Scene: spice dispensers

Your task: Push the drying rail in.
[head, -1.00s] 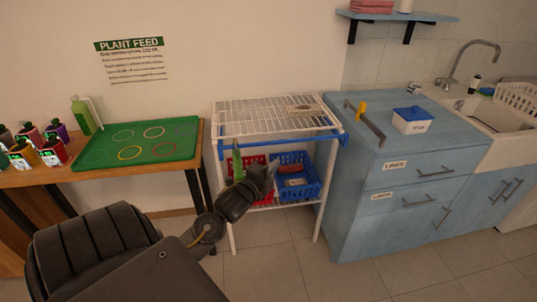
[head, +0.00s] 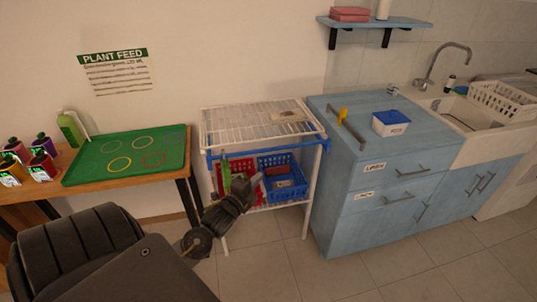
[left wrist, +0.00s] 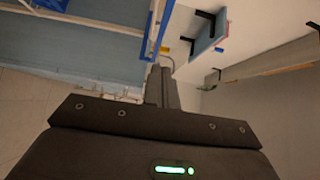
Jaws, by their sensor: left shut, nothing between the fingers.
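The drying rail (head: 270,146) is a blue bar across the front of a white wire rack (head: 250,113), just below its top shelf. A blue bar that appears to be this rail shows in the left wrist view (left wrist: 158,30), beyond the fingers. My left gripper (head: 256,181) is in front of the rack, lower in the picture than the rail, and overlaps the baskets. Its fingers also show in the left wrist view (left wrist: 162,85), shut and empty. I cannot see any contact with the rail. My right gripper is not in view.
A red basket (head: 236,166) and a blue basket (head: 292,165) sit on the rack's lower shelf. A blue cabinet (head: 340,205) stands close on the right. A wooden table with a green tray (head: 130,157) stands left. Floor in front is clear.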

